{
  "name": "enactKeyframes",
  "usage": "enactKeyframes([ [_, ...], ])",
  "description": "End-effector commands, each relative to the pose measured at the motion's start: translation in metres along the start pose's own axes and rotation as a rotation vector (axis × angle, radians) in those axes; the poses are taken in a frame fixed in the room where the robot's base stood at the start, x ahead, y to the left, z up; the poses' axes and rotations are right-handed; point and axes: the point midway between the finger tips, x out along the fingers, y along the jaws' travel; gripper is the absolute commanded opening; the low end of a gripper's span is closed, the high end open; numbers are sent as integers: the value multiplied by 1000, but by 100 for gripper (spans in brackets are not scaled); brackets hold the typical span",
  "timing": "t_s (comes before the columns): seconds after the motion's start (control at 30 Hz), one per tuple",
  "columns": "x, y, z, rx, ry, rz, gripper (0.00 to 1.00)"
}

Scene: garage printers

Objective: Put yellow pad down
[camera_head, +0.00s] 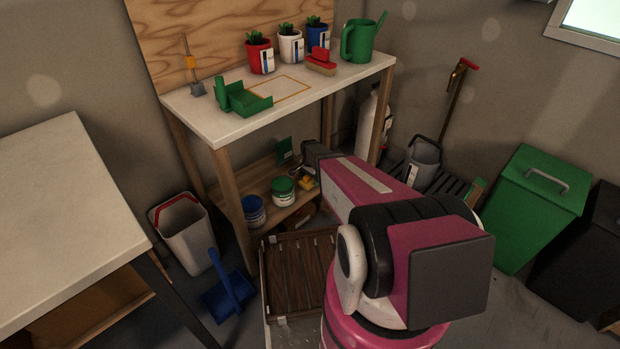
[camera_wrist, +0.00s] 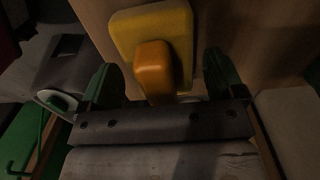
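The yellow pad (camera_wrist: 125,30) has a thick rounded block with an orange grip (camera_wrist: 155,72). In the wrist view it is against a pale wooden surface, just beyond my gripper. In the head view a small yellow patch, likely the pad (camera_head: 307,183), shows on the lower shelf of the workbench (camera_head: 212,193), just below the end of my arm. My gripper (camera_wrist: 162,68) has its two green fingers spread, one each side of the orange grip, with visible gaps. My gripper's fingers are hard to make out in the head view.
Paint tins (camera_head: 284,190) stand on the lower shelf left of the pad. A bench leg (camera_head: 232,205) is at the front. A slatted wooden crate (camera_head: 297,270) lies on the floor below. The benchtop (camera_head: 225,128) holds pots, a green watering can (camera_head: 358,42) and a green holder (camera_head: 243,98).

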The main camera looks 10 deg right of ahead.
Motion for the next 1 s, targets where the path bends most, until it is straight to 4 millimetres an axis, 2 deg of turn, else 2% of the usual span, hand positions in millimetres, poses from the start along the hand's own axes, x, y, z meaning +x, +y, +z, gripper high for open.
enactKeyframes([
  [0.43, 0, 0, 0, 0, 0, 0, 94],
  [0.8, -70, -1, 3, 0, 1, -1, 94],
  [1.0, -96, -2, 3, 0, 0, -1, 94],
])
